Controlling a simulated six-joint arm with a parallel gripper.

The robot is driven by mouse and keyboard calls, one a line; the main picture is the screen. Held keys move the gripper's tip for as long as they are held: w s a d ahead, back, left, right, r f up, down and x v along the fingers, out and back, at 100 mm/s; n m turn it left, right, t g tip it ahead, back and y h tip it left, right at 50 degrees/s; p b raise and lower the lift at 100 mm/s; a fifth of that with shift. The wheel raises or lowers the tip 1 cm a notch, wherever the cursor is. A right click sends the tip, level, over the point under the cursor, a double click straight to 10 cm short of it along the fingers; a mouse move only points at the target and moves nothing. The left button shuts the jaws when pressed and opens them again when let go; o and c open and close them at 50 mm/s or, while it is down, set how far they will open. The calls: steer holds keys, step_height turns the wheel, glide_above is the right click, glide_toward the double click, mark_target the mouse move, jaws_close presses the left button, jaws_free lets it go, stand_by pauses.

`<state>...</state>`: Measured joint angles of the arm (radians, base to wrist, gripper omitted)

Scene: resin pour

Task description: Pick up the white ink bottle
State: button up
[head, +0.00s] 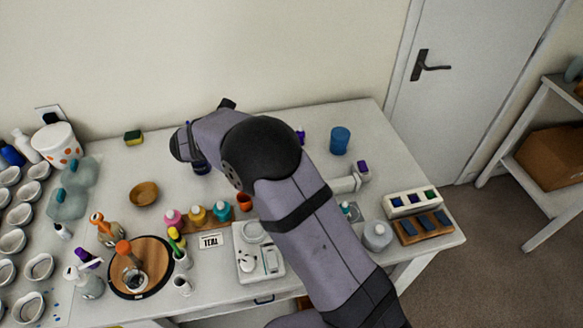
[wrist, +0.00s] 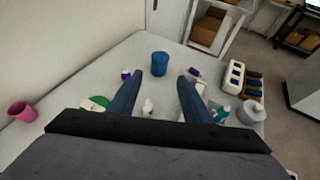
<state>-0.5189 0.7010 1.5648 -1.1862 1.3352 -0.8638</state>
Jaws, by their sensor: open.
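A small white bottle (wrist: 147,106) stands on the table in the wrist view, between and beyond the two blue fingers of my gripper (wrist: 160,82). It looks upright, and its lower part is close to the dark gripper body's edge. I take it for the white ink bottle; no label is readable. The fingers are apart with nothing held between them. In the head view my arm covers this part of the table, so I cannot make out the bottle or the fingertips there.
A blue cup (head: 340,140) stands beyond, also in the wrist view (wrist: 160,63). Purple-capped bottles (wrist: 126,74) (wrist: 193,72) flank the fingers. A pink cup (wrist: 22,110) is by the wall. A white scale (head: 262,268) and a wooden turntable (head: 150,285) sit near the front.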

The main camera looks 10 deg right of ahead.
steer(key=shift+n+t, duration=0.5)
steer(key=f, duration=0.4)
steer(key=w+a+f, duration=0.1)
steer(key=f, duration=0.8)
steer(key=shift+w+a, duration=0.15)
steer(key=shift+a, duration=0.05)
steer(key=shift+w+d+p, duration=0.15)
steer(key=shift+d+p, duration=0.2)
steer(key=shift+d, duration=0.05)
steer(key=shift+w+d+f+p, duration=0.3)
steer(key=shift+w+d, duration=0.05)
steer(key=shift+d, duration=0.15)
steer(key=shift+w+d+p, duration=0.3)
steer(key=shift+d+p, duration=0.2)
steer(key=shift+p, duration=0.2)
steer(key=p+x, duration=0.2)
steer(key=x, duration=0.1)
steer(key=shift+r, duration=0.1)
steer(key=shift+w+d+f, duration=0.3)
steer(key=shift+d+f, duration=0.05)
steer(key=shift+d, duration=0.05)
steer(key=shift+c, duration=0.7)
